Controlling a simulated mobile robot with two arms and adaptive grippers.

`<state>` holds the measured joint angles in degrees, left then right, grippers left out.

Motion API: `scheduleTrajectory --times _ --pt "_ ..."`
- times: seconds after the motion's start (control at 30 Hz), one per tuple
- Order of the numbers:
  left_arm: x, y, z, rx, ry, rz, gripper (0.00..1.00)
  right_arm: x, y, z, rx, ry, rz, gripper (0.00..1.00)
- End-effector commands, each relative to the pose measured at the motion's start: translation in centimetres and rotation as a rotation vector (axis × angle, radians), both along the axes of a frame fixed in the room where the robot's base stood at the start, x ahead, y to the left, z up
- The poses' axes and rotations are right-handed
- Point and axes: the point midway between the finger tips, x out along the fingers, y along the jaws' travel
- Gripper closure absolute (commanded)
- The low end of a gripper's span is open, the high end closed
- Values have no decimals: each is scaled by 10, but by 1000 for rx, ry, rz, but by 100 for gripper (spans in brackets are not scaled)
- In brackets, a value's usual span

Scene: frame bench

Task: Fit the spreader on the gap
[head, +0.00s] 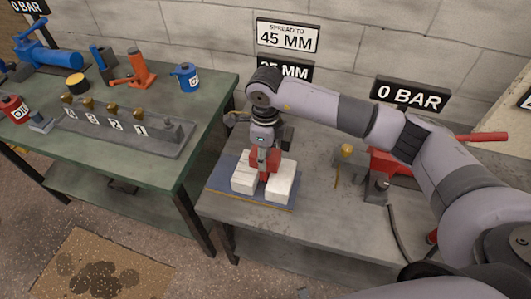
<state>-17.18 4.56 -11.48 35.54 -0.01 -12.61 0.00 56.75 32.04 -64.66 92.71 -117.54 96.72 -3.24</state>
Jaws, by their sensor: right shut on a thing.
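My right gripper (265,158) points down at the left part of the grey bench. It is shut on a red spreader (271,183). The spreader is at the gap between two white blocks (244,178), one on its left and one on its right (281,182). The blocks sit on a blue mat (222,181). The gripper hides the upper part of the spreader, and I cannot tell how deep it sits in the gap. My left gripper is not in view.
A sign (287,36) reads "SPREAD TO 45 MM". A red pump (390,165) stands right on the grey bench (315,215), partly behind my arm. The green table (205,110) at left holds numbered fittings (112,107), an orange jack (139,70) and a blue can (187,77).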

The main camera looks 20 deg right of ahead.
Motion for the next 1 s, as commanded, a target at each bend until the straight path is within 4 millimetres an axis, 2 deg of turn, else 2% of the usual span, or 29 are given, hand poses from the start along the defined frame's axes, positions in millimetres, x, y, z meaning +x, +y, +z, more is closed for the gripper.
scheduleTrajectory --times 1.0 --pt "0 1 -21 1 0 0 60 1 0 -21 2 -4 0 100"
